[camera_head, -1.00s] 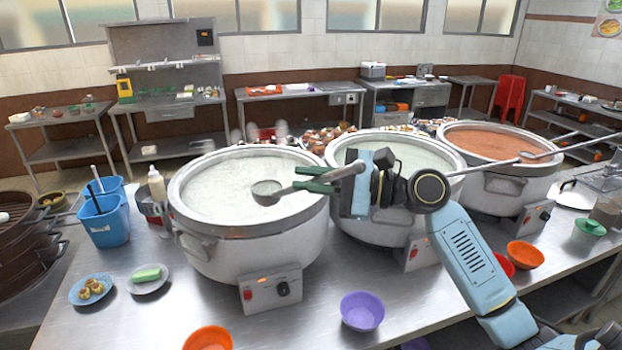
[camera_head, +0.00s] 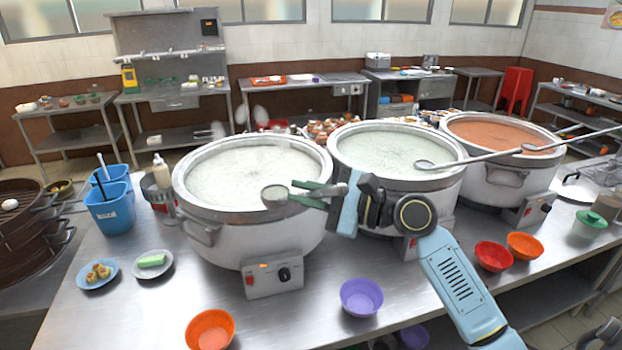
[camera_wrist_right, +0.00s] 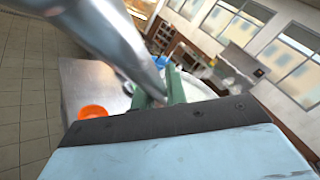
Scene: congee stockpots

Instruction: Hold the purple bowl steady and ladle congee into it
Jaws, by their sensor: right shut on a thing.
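The purple bowl (camera_head: 361,297) sits upright and looks empty on the steel counter, in front of the pots. My right gripper (camera_head: 312,192) is shut on a metal ladle (camera_head: 275,194), at the front right of the left pot (camera_head: 250,235). The ladle's cup is at that pot's rim in the picture; I cannot tell its exact height or its contents. The pot holds pale congee (camera_head: 250,170). The right wrist view shows the green fingers (camera_wrist_right: 160,88) with the blurred grey ladle handle (camera_wrist_right: 105,35) close to the lens. My left gripper is not in view, and nothing holds the bowl.
A middle pot (camera_head: 390,150) has a second ladle (camera_head: 470,160) across it; a right pot (camera_head: 500,140) holds orange food. Orange bowls (camera_head: 210,328) (camera_head: 525,245) and a red bowl (camera_head: 493,256) stand on the counter. Blue caddies (camera_head: 110,210) and two small plates (camera_head: 97,274) are at left.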

